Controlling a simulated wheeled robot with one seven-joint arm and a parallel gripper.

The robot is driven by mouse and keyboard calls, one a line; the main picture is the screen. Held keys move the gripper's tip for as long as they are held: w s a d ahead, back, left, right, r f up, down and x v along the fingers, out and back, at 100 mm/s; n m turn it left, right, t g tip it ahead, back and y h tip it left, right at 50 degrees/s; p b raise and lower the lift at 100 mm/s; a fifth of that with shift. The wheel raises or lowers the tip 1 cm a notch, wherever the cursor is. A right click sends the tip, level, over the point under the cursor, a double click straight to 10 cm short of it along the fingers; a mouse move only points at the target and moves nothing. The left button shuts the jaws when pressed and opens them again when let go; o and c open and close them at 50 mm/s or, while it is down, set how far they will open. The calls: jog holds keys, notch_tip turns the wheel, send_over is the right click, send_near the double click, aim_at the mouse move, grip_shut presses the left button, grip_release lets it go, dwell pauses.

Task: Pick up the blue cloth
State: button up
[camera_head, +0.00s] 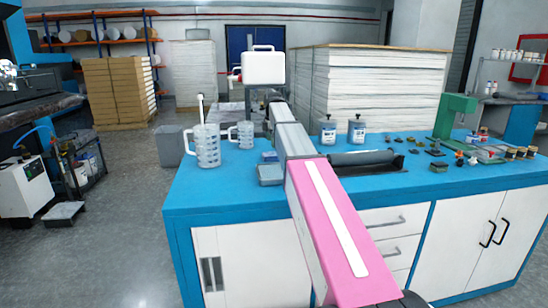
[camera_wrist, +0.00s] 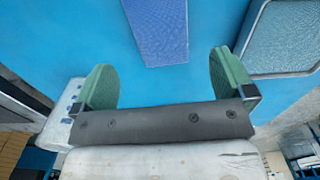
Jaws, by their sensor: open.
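The blue cloth (camera_wrist: 157,30) shows in the wrist view as a flat, blue-violet textured strip on the lighter blue tabletop. Its far end runs out of the picture at the top. In the head view a small dark blue patch (camera_head: 270,156) beside my arm may be the same cloth. My gripper (camera_wrist: 160,72) has two green pads spread wide apart with nothing between them. The cloth's near end lies beyond the pads, between their lines, and I see no contact. In the head view my arm hides the fingers.
A shallow container with a grey-blue textured face (camera_wrist: 290,40) is right of the cloth, near the right pad. In the head view, clear measuring jugs (camera_head: 207,146) stand left of my arm. A dark roller (camera_head: 362,159), two bottles (camera_head: 328,131) and small tools are to the right.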

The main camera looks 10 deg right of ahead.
aim_at(274, 154)
jog(key=shift+s+d+f, duration=0.1)
jog(key=shift+f, duration=3.05)
jog(key=c, duration=1)
